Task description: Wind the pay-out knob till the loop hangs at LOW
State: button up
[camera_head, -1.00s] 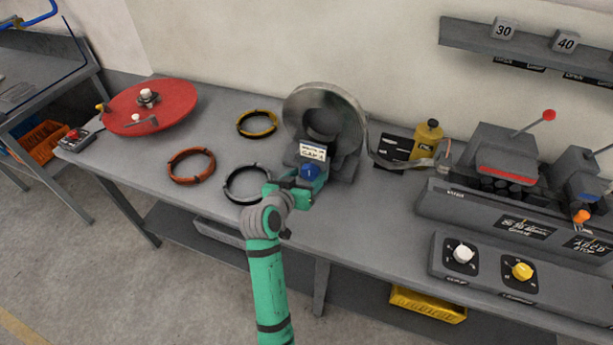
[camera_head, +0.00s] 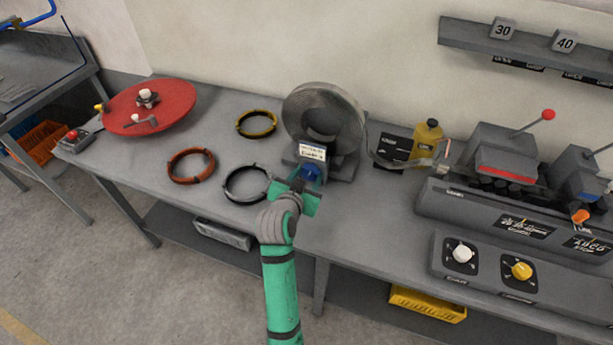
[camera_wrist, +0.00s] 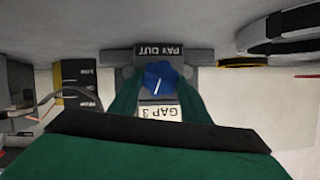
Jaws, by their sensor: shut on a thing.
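The blue pay-out knob (camera_head: 312,176) is on the front of the stand of a large metal strip coil (camera_head: 318,95). In the wrist view the knob (camera_wrist: 160,77), with a white pointer line, sits between my fingers, by a "PAY OUT" plate (camera_wrist: 159,51) and a "GAP 3" label (camera_wrist: 159,113). My gripper (camera_head: 308,182) is shut on the knob. The strip loop (camera_head: 385,163) sags from the coil towards the machine on the right, in front of a black marked board (camera_head: 395,146). Its small lettering is unreadable, so I cannot tell where LOW is.
Black (camera_head: 247,184), orange (camera_head: 191,166) and yellow (camera_head: 257,124) rings lie left of the coil. A red disc (camera_head: 150,106) is farther left. A yellow bottle (camera_head: 427,138) stands beside the board. A panel with white and yellow knobs (camera_head: 522,270) is at front right.

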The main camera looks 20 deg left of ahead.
jog(key=shift+d+f+m+y, duration=0.1)
jog(key=shift+d+m+y, duration=0.05)
jog(key=shift+m+y, duration=0.4)
jog(key=shift+d+f+m+y, duration=0.15)
jog(key=shift+m+y, duration=0.2)
jog(key=shift+m, duration=0.3)
jog(key=shift+m+t+y, duration=0.3)
jog(key=shift+m+y, duration=0.4)
jog(key=shift+m, duration=0.4)
jog(key=o, duration=1)
jog(key=shift+o, duration=0.2)
jog(key=shift+s+r, duration=0.1)
jog(key=v, duration=1)
jog(key=shift+s+d, duration=0.1)
jog(key=shift+s, duration=0.25)
